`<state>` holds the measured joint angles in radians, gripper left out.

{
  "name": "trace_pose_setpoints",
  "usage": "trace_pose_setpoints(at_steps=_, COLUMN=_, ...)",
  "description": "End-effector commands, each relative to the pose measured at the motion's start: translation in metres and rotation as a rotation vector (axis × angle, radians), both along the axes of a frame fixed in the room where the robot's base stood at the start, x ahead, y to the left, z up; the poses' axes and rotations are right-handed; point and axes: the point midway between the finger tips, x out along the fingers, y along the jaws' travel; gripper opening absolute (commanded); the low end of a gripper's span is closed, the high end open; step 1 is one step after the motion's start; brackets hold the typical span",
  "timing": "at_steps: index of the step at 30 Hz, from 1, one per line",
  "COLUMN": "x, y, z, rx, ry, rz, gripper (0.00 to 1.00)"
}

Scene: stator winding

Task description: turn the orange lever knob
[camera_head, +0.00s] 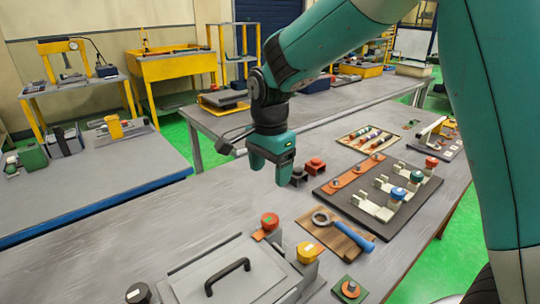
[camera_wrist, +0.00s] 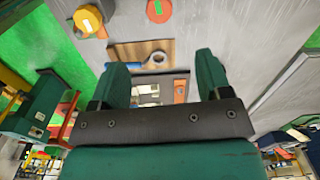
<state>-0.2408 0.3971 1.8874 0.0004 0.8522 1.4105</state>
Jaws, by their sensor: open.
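An orange-red knob (camera_head: 270,221) with a green mark stands on the table behind the grey lidded box. A yellow-orange knob (camera_head: 306,252) with a pale mark stands at the box's right corner. I cannot tell which one is the orange lever knob. In the wrist view the orange-red knob (camera_wrist: 160,10) is at the top middle, cut by the edge, and the yellow-orange knob (camera_wrist: 88,18) is at the top left. My gripper (camera_head: 270,168) hangs above the table beyond both knobs, apart from them. Its fingers (camera_wrist: 160,75) are spread and empty.
The grey box (camera_head: 235,272) has a black handle. A brown board (camera_head: 333,236) with a ring tool and blue handle lies right of the knobs. A dark board (camera_head: 345,192) holds white levers with coloured knobs. Small red and black blocks (camera_head: 315,166) stand near my gripper.

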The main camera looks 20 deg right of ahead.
Motion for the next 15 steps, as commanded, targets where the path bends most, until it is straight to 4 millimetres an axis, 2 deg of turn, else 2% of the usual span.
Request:
trace_pose_setpoints(at_steps=3, x=0.001, y=0.000, z=0.022, rx=0.001, ry=-0.005, rz=0.000, gripper=0.71)
trace_pose_setpoints(at_steps=6, x=0.000, y=0.000, z=0.033, rx=0.001, ry=-0.002, rz=0.000, gripper=0.71)
trace_pose_setpoints(at_steps=15, x=0.000, y=0.000, z=0.043, rx=0.000, ry=0.000, rz=0.000, gripper=0.71)
